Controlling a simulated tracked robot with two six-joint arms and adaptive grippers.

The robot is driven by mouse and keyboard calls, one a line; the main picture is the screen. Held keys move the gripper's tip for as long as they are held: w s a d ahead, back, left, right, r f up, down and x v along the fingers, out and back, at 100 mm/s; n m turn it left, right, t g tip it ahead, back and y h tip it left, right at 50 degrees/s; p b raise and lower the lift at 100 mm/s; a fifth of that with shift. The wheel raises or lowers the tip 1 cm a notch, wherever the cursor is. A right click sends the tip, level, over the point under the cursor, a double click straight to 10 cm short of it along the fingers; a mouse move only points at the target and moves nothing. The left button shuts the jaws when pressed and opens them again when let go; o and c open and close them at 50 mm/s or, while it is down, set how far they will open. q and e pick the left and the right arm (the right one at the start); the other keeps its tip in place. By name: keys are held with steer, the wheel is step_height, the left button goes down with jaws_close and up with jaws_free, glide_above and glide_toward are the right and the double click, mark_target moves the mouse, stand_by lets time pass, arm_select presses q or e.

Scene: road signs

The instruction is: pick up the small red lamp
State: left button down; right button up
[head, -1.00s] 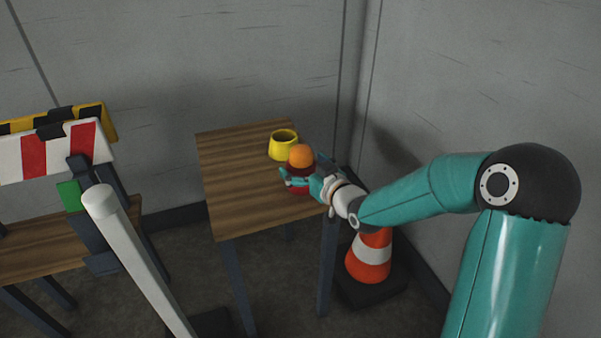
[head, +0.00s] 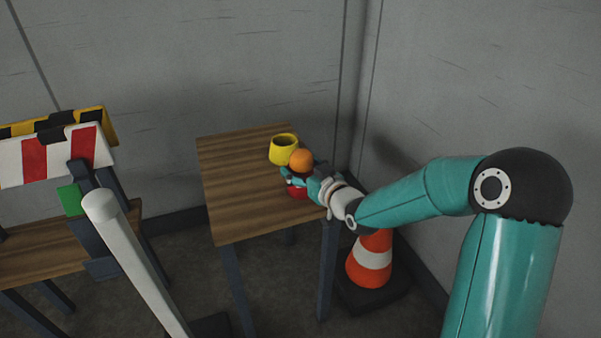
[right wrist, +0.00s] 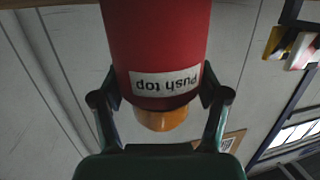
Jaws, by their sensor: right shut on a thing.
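The small red lamp (head: 297,192) is at the right edge of the wooden table, its orange dome (head: 301,160) on top. My right gripper (head: 298,175) is shut on it and partly hides its red body in the head view. The fingers of my right gripper (right wrist: 160,78) lie on both sides of the body. I cannot tell whether the base touches the table. My left gripper is not in view.
A yellow cup-shaped thing (head: 283,150) stands just behind the lamp on the table (head: 235,190). The table's left half is clear. An orange-white cone (head: 370,258) stands on the floor beside the table. A striped barrier (head: 55,155) and a white post (head: 135,255) are at left.

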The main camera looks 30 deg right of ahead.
steer(key=shift+r, duration=0.2)
step_height(320, 180, up, 20)
steer(key=p, duration=0.5)
steer(key=shift+f+p, duration=0.1)
steer(key=shift+p, duration=0.2)
